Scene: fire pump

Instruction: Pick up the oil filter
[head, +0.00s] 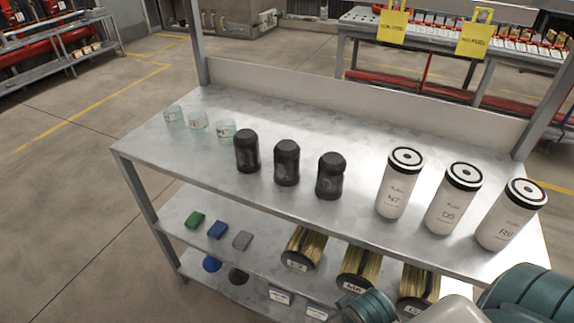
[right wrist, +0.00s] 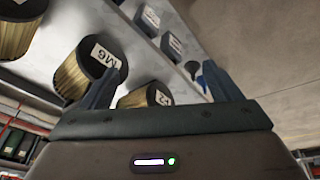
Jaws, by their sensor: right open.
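Three gold pleated cylindrical filters with dark end caps lie on their sides on the middle shelf, including one at the left (head: 304,248), one in the middle (head: 358,272) and one at the right (head: 417,286). Three black canisters (head: 287,162) and three white cylinders with black tops (head: 450,199) stand on the top shelf. No readable label tells which is the oil filter. My right gripper (right wrist: 157,72) is open and empty. In the right wrist view, a filter labelled M6 (right wrist: 78,80) is beside its left finger; another filter (right wrist: 143,97) is partly hidden behind the gripper. My left gripper is out of view.
The metal shelf unit (head: 150,158) has corner posts and a raised back panel. Green, blue and grey blocks (head: 218,230) lie on the middle shelf. Open floor (head: 60,200) is at the left.

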